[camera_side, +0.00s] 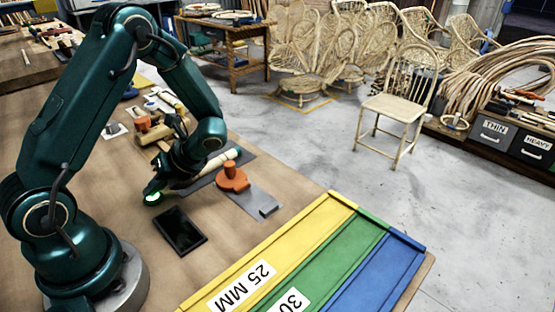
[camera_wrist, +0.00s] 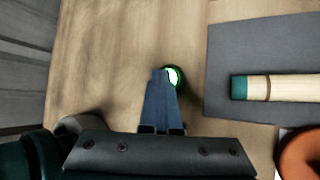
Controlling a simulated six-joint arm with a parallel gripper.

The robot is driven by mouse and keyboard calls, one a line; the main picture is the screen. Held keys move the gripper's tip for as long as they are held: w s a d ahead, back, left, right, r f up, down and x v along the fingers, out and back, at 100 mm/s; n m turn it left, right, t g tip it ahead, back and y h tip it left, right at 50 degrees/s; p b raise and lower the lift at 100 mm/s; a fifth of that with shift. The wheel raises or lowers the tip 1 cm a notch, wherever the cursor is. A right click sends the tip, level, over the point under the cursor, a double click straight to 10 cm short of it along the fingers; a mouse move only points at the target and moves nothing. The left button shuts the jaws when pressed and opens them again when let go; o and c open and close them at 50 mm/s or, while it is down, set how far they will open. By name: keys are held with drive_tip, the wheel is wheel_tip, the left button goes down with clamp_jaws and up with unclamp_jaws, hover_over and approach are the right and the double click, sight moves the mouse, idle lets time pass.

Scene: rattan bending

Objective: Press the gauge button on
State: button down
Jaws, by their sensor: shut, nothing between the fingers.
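The gauge button (camera_side: 153,198) is a small round green button on the wooden bench, with a bright, pale glowing face. It also shows in the wrist view (camera_wrist: 176,77), partly hidden behind my fingertips. My gripper (camera_side: 158,185) is shut and empty, pointing down at the button. In the wrist view its closed fingers (camera_wrist: 160,75) overlap the button's left edge. I cannot tell whether the tips touch it.
A dark flat screen (camera_side: 180,231) lies in front of the button. A pale rod with a green end (camera_wrist: 270,88) lies on a dark grey mat (camera_wrist: 225,50). An orange clamp (camera_side: 232,178) stands right of it. Yellow, green and blue trays (camera_side: 330,235) fill the front right.

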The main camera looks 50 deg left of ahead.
sight(157, 198)
drive_tip(key=shift+r, duration=0.1)
idle(0.3)
drive_tip(key=shift+r, duration=0.3)
drive_tip(key=shift+r, duration=3.05)
